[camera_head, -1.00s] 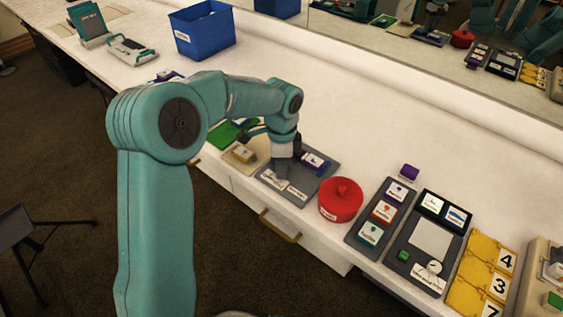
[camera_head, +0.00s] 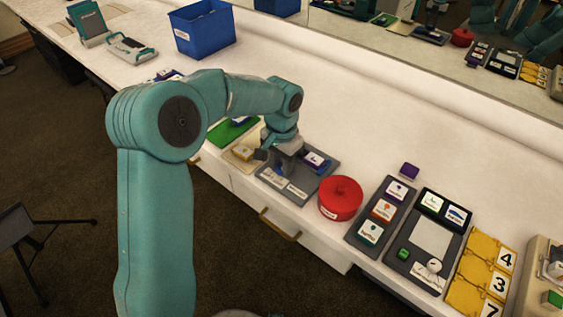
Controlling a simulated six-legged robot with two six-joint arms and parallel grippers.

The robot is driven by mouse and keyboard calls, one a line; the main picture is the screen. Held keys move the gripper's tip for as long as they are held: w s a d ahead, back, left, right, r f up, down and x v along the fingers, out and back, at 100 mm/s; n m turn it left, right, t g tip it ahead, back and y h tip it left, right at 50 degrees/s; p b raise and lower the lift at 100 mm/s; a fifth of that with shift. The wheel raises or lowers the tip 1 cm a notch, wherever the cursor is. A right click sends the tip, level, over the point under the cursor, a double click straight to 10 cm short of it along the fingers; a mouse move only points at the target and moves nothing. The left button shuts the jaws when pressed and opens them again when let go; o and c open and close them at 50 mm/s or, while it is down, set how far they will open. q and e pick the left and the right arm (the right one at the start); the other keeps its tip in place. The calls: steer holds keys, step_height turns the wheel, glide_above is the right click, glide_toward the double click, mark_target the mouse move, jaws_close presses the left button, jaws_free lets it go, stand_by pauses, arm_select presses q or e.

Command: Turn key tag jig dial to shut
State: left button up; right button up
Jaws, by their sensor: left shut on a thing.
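A dark grey plate (camera_head: 318,182), which looks like the key tag jig, lies near the counter's front edge. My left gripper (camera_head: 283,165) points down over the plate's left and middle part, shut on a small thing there. That thing looks like the jig's dial, but the gripper and wrist hide it, so its setting cannot be read. My right gripper is not in view.
A red round lidded pot (camera_head: 341,198) stands just right of the plate. A tan tray (camera_head: 240,160) and a green mat (camera_head: 228,133) lie to its left. Further right are a tag strip (camera_head: 368,243), a panel with a white knob (camera_head: 433,265) and yellow numbered tiles (camera_head: 480,270).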

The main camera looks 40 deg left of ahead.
arm_select(q)
steer(key=shift+n, duration=0.6)
steer(key=o, duration=1)
steer(key=shift+o, duration=0.2)
step_height(320, 180, up, 16)
steer(key=p, duration=0.2)
steer(key=shift+r, duration=0.2)
